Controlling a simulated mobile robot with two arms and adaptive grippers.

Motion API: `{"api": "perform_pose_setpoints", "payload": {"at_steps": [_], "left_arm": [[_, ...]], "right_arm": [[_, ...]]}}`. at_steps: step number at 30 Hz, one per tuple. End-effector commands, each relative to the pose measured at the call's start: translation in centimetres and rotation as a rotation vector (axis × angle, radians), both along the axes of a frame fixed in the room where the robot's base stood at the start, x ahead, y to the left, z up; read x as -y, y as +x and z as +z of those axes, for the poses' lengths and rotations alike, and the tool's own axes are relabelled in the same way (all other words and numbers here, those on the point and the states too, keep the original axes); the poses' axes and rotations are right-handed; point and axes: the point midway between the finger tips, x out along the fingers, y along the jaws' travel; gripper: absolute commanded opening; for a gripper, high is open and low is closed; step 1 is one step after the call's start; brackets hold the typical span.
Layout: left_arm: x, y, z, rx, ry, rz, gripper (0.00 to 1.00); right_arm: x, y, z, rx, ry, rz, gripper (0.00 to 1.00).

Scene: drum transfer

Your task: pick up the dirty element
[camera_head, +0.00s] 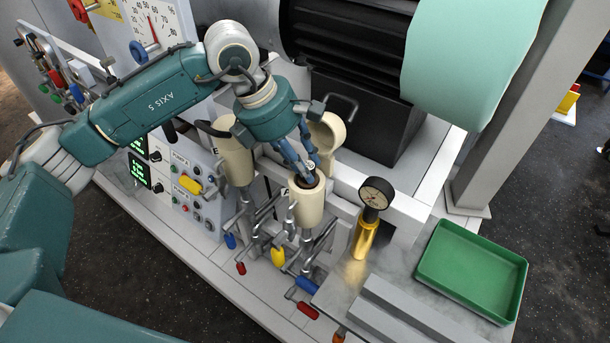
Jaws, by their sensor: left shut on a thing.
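My left gripper (306,160) points down into the open top of a cream housing (307,208), the one by the letter A. Its blue fingers are close together and shut on a small dark-topped piece (312,167) at the housing's mouth, which looks like the element. Most of that piece is hidden by the fingers and the housing wall, so I cannot tell how dirty it is. A second cream housing (236,160) stands to the left, partly behind my arm. My right gripper is not in view.
A cream cup-shaped part (328,128) is close behind the gripper. A dial gauge (376,194) on a gold body stands to the right. Valve handles, one yellow (278,257), crowd below the housings. An empty green tray (470,270) lies at the right.

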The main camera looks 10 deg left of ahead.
Motion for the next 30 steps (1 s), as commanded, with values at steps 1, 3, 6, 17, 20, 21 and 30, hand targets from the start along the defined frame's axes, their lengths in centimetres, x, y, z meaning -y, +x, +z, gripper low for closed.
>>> {"api": "perform_pose_setpoints", "payload": {"at_steps": [1, 3, 6, 17, 20, 21, 30], "left_arm": [[0.1, 0.0, 0.2, 0.003, -0.003, -0.001, 0.00], [0.1, 0.1, 0.5, 0.004, -0.004, -0.001, 0.00], [0.2, 0.1, 1.3, 0.005, -0.005, -0.001, 0.00], [0.2, 0.2, 7.6, 0.009, -0.006, -0.002, 0.00], [0.2, 0.1, 9.7, 0.008, -0.005, -0.001, 0.00], [0.2, 0.2, 10.5, 0.008, -0.005, -0.001, 0.00], [0.1, 0.0, 16.8, 0.004, -0.004, -0.001, 0.00]], "right_arm": [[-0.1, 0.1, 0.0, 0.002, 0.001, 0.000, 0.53], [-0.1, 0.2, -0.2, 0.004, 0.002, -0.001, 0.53], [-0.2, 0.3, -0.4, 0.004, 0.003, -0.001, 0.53], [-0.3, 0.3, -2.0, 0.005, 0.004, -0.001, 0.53], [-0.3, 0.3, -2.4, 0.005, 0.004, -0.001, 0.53], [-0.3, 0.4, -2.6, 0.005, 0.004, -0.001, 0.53], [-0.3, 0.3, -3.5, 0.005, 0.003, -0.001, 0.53]]}}
